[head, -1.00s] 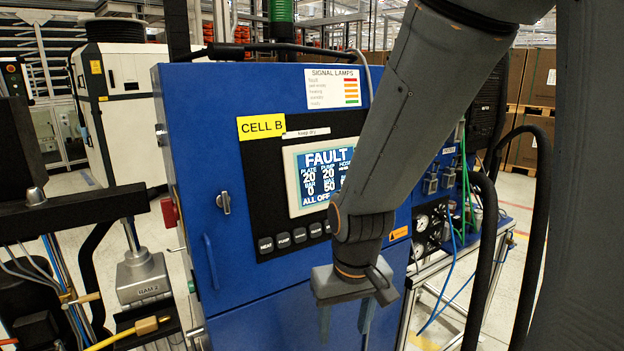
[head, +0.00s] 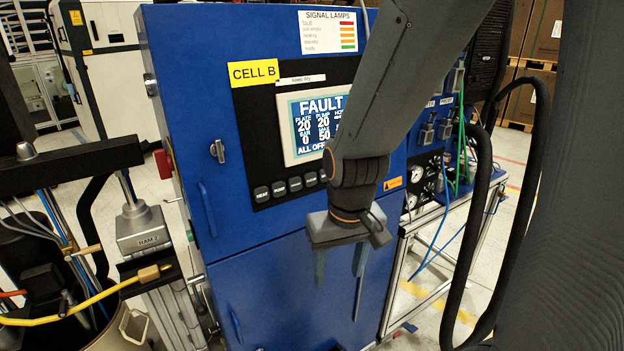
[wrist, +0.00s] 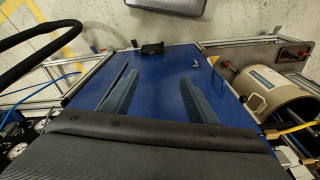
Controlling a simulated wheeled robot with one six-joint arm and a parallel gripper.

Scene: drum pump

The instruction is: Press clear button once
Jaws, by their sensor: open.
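The blue control cabinet (head: 185,120) stands in front of me in the head view. Its screen (head: 309,128) reads FAULT, with pump and plate values and "ALL OFF" below. A row of dark buttons (head: 279,187) runs under the screen; their labels are too small to read surely, and my arm hides the right end of the row. I cannot tell which is the clear button. My gripper (head: 338,280) hangs fingers-down in front of the cabinet's lower door, below the button row. Its two fingers are apart and empty. In the wrist view the fingers (wrist: 155,95) show over the blue cabinet face.
A yellow CELL B label (head: 254,72) and a signal lamp chart (head: 327,32) are on the cabinet. A ram unit (head: 142,228) and a yellow hose (head: 75,312) stand at left. Thick black hoses (head: 478,230) and a gauge frame stand at right. An open drum (wrist: 262,92) shows in the wrist view.

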